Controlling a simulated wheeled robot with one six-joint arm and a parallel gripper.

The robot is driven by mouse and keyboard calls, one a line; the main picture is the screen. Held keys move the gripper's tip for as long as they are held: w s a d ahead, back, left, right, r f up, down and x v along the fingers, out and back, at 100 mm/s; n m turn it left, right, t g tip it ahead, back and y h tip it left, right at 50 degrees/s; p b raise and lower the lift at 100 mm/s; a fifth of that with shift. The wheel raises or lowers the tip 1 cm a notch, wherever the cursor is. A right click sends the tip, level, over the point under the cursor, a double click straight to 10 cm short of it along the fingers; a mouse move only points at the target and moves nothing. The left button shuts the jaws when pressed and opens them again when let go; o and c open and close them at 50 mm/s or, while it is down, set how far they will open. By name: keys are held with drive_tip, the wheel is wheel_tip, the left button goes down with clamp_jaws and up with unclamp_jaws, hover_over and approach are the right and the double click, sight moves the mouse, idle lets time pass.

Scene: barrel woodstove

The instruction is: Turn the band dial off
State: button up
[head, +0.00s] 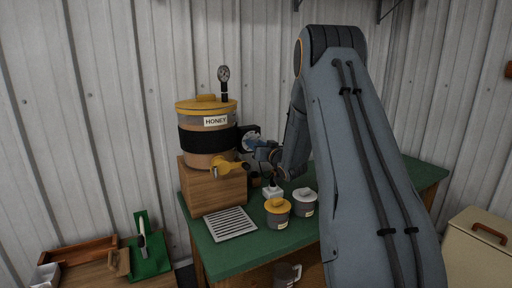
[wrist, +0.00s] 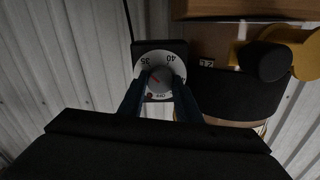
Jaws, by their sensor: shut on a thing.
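The band dial (head: 251,139) is a white-faced dial on a dark box at the right side of the honey tank's black band (head: 205,141).
The honey tank (head: 195,159) stands on a wooden block (head: 215,186), with a yellow tap (head: 228,166) below the dial. A yellow-lidded jar (head: 277,213) and a white-lidded jar (head: 304,202) stand below my arm on the green bench (head: 245,252). A white grate (head: 230,224) lies in front.

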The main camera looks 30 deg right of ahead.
drive_tip(key=n+b, duration=2.6)
drive_tip(key=b, duration=0.4)
drive_tip(key=shift+f+n, duration=0.15)
drive_tip(key=shift+n, duration=0.15)
drive_tip(key=shift+a+b, duration=0.1)
drive_tip(key=shift+b, duration=0.25)
drive_tip(key=o, duration=1.1)
drive_tip(key=shift+c, duration=0.2)
